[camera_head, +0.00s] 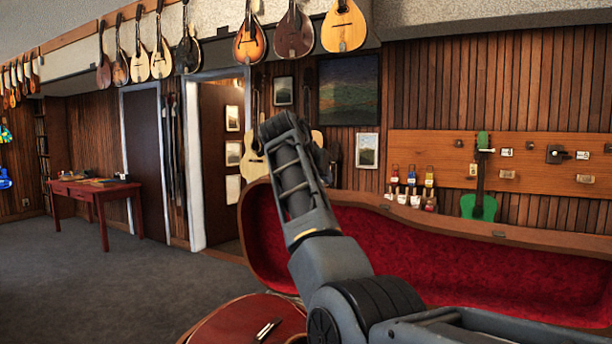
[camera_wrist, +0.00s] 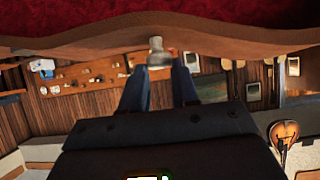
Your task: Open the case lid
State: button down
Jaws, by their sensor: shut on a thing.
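The case lid (camera_head: 460,262) stands raised across the right half of the head view, its red plush lining facing me and its brown rim along the top. My arm crosses in front of it and hides part of it. In the wrist view the lid's brown rim (camera_wrist: 80,42) and red lining run along the top. My gripper (camera_wrist: 158,68) has its two fingers on either side of a pale metal latch (camera_wrist: 156,50) at that rim, and is shut on it. My fingertips are not clear in the head view.
A glossy reddish-brown rounded thing (camera_head: 240,322) lies low in front, partly hidden by my arm. A green ukulele (camera_head: 480,190) hangs on the wall board behind the lid. A red table (camera_head: 95,188) stands far left. The grey carpet (camera_head: 110,285) at left is clear.

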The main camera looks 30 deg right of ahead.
jog(key=shift+w+d+r, duration=0.2)
jog(key=shift+w+d, duration=0.1)
jog(key=shift+d, duration=0.15)
jog(key=c, duration=0.8)
grip_release()
jog(key=shift+f, duration=0.15)
jog(key=shift+a, duration=0.1)
jog(key=shift+b+v, duration=1.1)
jog(key=shift+v, duration=2.8)
